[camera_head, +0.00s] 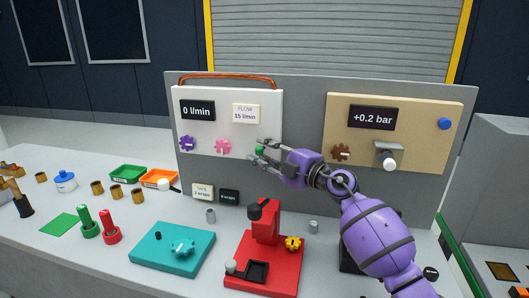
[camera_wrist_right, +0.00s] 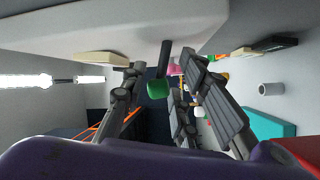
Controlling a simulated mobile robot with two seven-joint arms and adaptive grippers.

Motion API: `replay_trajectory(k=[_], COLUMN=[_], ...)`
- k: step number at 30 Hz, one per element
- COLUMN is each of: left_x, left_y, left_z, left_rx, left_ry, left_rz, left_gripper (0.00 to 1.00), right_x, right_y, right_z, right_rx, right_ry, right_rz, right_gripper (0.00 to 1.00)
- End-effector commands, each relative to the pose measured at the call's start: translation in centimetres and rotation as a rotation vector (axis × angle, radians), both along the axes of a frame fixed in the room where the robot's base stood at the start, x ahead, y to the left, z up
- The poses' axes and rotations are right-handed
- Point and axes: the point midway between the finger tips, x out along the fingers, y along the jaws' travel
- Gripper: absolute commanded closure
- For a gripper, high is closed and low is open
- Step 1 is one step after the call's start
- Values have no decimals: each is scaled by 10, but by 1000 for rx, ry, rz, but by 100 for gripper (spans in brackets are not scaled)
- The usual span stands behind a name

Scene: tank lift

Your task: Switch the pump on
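The white panel (camera_head: 206,140) on the grey backboard has a display (camera_head: 198,110) reading "0 l/min" and a label (camera_head: 246,113) reading "FLOW 15 l/min". It carries a purple gear-shaped knob (camera_head: 187,144), a pink one (camera_head: 223,146) and a small green knob (camera_head: 260,151) at its lower right. My right gripper (camera_head: 262,153) is at the green knob with its fingers apart. In the right wrist view the green knob (camera_wrist_right: 158,88) shows between the open fingers (camera_wrist_right: 165,98); I cannot tell whether they touch it. My left gripper is not in view.
A tan panel (camera_head: 430,150) right of my gripper reads "+0.2 bar" and has a brown gear-shaped knob (camera_head: 341,152) and a blue button (camera_head: 445,124). A teal block (camera_head: 150,250), a red stand (camera_head: 262,280), and green (camera_head: 130,173) and orange trays (camera_head: 158,178) stand on the table below.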

Motion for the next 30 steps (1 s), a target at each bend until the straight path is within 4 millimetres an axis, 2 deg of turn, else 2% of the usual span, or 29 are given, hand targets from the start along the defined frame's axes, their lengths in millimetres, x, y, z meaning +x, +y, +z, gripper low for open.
replay_trajectory(k=[3,6,10,21,30], left_x=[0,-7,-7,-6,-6], left_y=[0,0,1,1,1], left_z=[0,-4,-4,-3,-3], left_rx=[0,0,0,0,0], left_ry=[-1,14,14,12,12], left_rz=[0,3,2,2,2], left_gripper=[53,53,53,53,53], right_x=[0,-1,-8,-62,-86], right_y=[0,-1,-9,-61,-83], right_z=[0,0,-1,-6,-7], right_rx=[0,0,-1,-3,-1], right_ry=[0,0,0,1,-1], right_rz=[0,-1,-2,-2,0], right_gripper=[72,72,72,72,72])
